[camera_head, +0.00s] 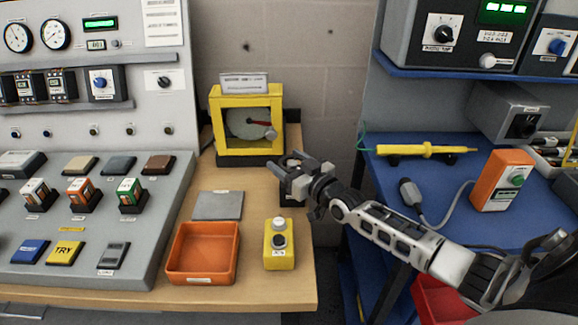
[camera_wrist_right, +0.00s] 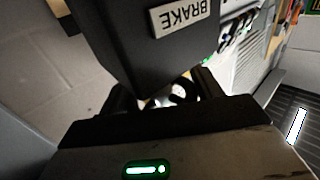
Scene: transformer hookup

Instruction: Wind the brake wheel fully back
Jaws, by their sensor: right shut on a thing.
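A dark brake housing with an upside-down BRAKE label (camera_wrist_right: 185,17) fills the top of the right wrist view. A light round part, the brake wheel (camera_wrist_right: 182,93), shows just below the housing, between my fingers. My right gripper (camera_head: 291,181) is at the dark housing on the wooden bench in the head view and hides most of it. In the right wrist view the right gripper (camera_wrist_right: 170,97) is shut on the wheel, and its body covers the lower part. How far the wheel is turned cannot be seen. My left gripper is not in view.
A yellow button box (camera_head: 279,256), an orange tray (camera_head: 203,253) and a grey plate (camera_head: 217,205) lie in front and left. A blue bench (camera_head: 385,190) with a yellow probe (camera_head: 425,150) is right.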

